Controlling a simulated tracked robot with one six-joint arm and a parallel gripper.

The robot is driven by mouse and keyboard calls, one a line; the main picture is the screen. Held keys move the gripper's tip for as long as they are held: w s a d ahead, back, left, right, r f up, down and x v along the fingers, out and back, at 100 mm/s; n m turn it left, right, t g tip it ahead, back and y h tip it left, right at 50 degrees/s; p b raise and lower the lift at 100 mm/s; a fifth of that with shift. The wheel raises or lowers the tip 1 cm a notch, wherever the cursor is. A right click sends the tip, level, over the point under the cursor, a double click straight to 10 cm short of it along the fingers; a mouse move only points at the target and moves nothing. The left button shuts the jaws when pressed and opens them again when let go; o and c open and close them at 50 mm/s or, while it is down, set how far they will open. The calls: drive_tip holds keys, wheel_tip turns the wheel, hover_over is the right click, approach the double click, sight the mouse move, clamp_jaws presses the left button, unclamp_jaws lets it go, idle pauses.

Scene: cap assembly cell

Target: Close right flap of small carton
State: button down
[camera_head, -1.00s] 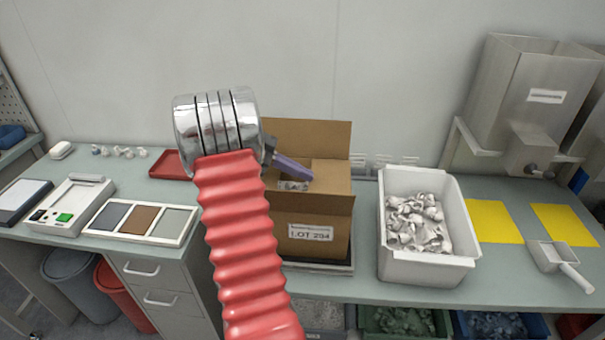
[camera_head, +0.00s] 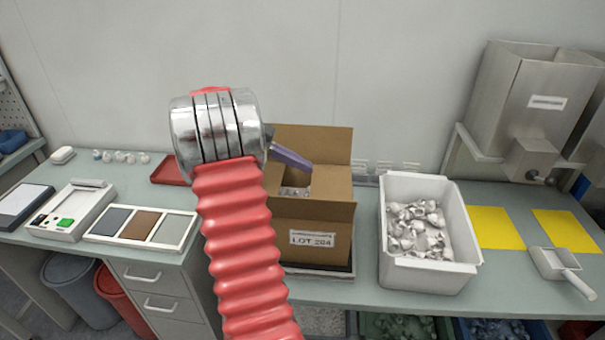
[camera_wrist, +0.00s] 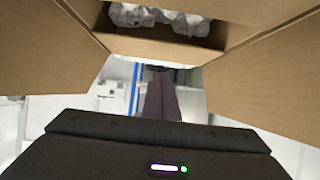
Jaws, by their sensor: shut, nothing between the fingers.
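The small brown carton (camera_head: 312,245) stands on the bench, with a "LOT 294" label on its front. Its back flap (camera_head: 325,143) stands up. A panel at the opening's right (camera_head: 333,181) looks like the right flap, but its exact angle is hard to tell. White pieces show inside the carton in the wrist view (camera_wrist: 165,18), with cardboard flaps spread on its left (camera_wrist: 45,50) and right (camera_wrist: 265,75). My gripper (camera_head: 308,168) is shut and empty, its purple-grey fingers above the opening, pointing right. My wrist and red arm hide the carton's left side.
A white bin (camera_head: 428,270) of white parts stands close on the carton's right. A red tray (camera_head: 168,172) lies behind left, partly hidden by my wrist. A steel hopper (camera_head: 535,105) and yellow mats (camera_head: 495,228) are farther right.

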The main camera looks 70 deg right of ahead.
drive_tip(key=w, duration=0.3)
drive_tip(key=w+a+r, duration=0.1)
drive_tip(key=w, duration=0.1)
drive_tip(key=w+a+r, duration=0.1)
drive_tip(key=w, duration=0.2)
drive_tip(key=shift+w, duration=0.5)
drive_tip(key=shift+a, duration=0.1)
drive_tip(key=shift+w+a+r+n, duration=0.2)
drive_tip(key=shift+w+a+n, duration=0.05)
drive_tip(key=shift+a+n, duration=0.05)
drive_tip(key=w+a+r+n+t+h, duration=0.1)
drive_tip(key=w+a+n+t, duration=0.2)
drive_tip(key=a+n, duration=0.45)
drive_tip(key=w+a+r+n+t, duration=0.1)
drive_tip(key=w+a+n+t, duration=0.2)
drive_tip(key=a, duration=0.7)
drive_tip(key=w+a+r+n+t+h, duration=0.1)
drive_tip(key=w+a+r+n+t, duration=0.1)
drive_tip(key=a+n+t, duration=0.4)
drive_tip(key=s+a+f+n+t+y, duration=0.2)
drive_tip(key=a+n, duration=0.6)
drive_tip(key=a, duration=0.5)
drive_tip(key=s+a+f+n+t+y, duration=0.2)
drive_tip(key=a+n, duration=0.6)
drive_tip(key=a, duration=0.6)
drive_tip(key=shift+s+t+y, duration=0.4)
drive_tip(key=shift+s+t, duration=0.4)
drive_tip(key=shift+s, duration=0.2)
